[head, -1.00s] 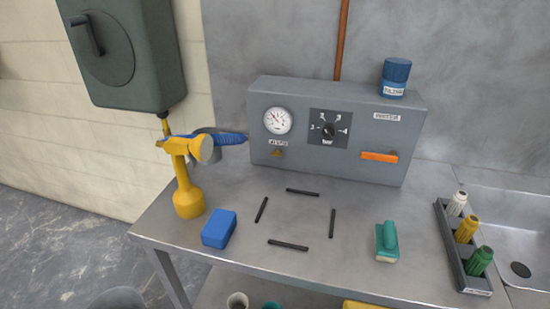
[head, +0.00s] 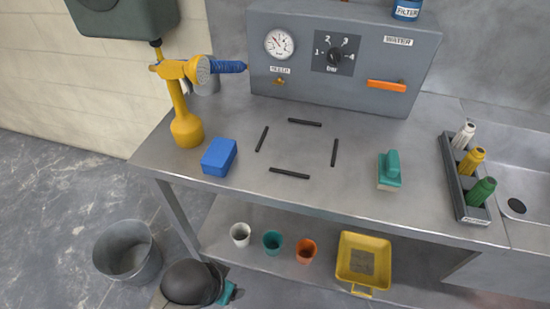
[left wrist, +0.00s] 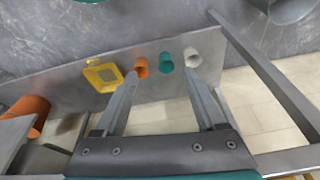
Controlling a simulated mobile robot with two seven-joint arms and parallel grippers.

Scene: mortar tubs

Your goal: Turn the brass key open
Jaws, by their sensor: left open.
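The brass key (head: 279,82) is a small gold piece on the left part of the grey control box (head: 340,95). It sits just below a white label and the round gauge (head: 279,43). It is too small to tell how it is turned. My left gripper (left wrist: 163,80) is open and empty in the left wrist view. It is seen against the lower shelf and its cups, away from the key. The key does not show in that view. My right gripper is in neither view.
The box also carries a dial (head: 335,56) and an orange lever (head: 386,86). A yellow sprayer (head: 186,125) with a blue handle stands left of it. A blue block (head: 219,157), dark bars and a teal-handled float (head: 389,170) lie on the bench (head: 330,190).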

